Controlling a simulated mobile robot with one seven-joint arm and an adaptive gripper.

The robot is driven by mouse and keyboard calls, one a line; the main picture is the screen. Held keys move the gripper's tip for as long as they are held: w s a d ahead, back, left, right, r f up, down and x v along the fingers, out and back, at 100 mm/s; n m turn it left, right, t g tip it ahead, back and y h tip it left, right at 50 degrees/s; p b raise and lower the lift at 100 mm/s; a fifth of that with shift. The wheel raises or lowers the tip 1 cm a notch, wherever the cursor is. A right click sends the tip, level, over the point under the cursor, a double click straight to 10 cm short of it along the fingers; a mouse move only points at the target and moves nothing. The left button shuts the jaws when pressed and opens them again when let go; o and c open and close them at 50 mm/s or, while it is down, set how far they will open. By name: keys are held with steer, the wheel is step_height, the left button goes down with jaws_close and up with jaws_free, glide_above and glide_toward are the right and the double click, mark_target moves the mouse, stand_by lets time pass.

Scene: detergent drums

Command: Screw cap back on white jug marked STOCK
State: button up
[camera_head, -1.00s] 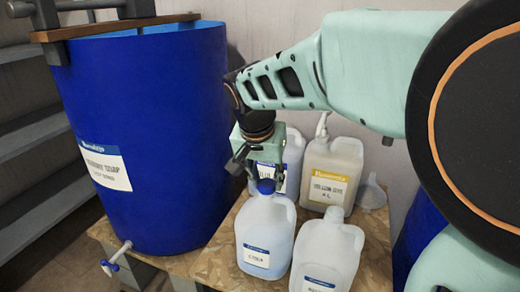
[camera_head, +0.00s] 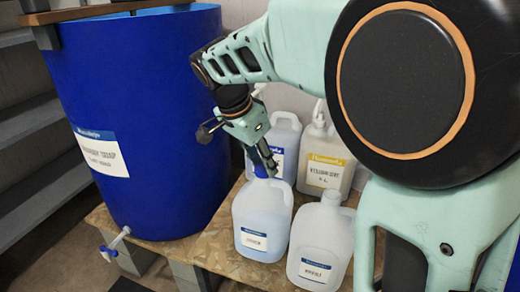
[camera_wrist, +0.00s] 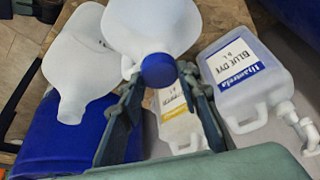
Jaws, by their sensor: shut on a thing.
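The white jug (camera_head: 262,215) with a white label stands upright at the left front of the wooden board. The label's word is blurred now. A blue cap (camera_wrist: 158,70) sits at the jug's neck. It is partly hidden by my fingers in the head view. My gripper (camera_wrist: 161,77) is shut on the cap, with one finger on each side. In the head view my gripper (camera_head: 265,166) reaches down to the jug's neck from above. The cap looks level on the neck, but I cannot tell how far its thread is engaged.
An uncapped white jug (camera_head: 320,240) stands close on the right. Behind stand a blue-label container (camera_head: 287,140) and a yellow-label jug (camera_head: 325,165) with a pump. The big blue drum (camera_head: 150,120) with a tap (camera_head: 115,243) is close on the left.

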steer(key=m+g+p, duration=0.1)
steer(key=m, duration=0.2)
steer(key=shift+a+f+h, duration=0.1)
steer(key=shift+h, duration=0.2)
steer(key=o, duration=0.9)
steer(key=shift+f+m, duration=0.15)
steer(key=shift+m, duration=0.15)
steer(key=o, duration=0.8)
steer(key=shift+w+r, duration=0.1)
steer(key=shift+r, duration=0.25)
steer(key=shift+r+p, duration=3.1)
steer(key=shift+r, duration=0.8)
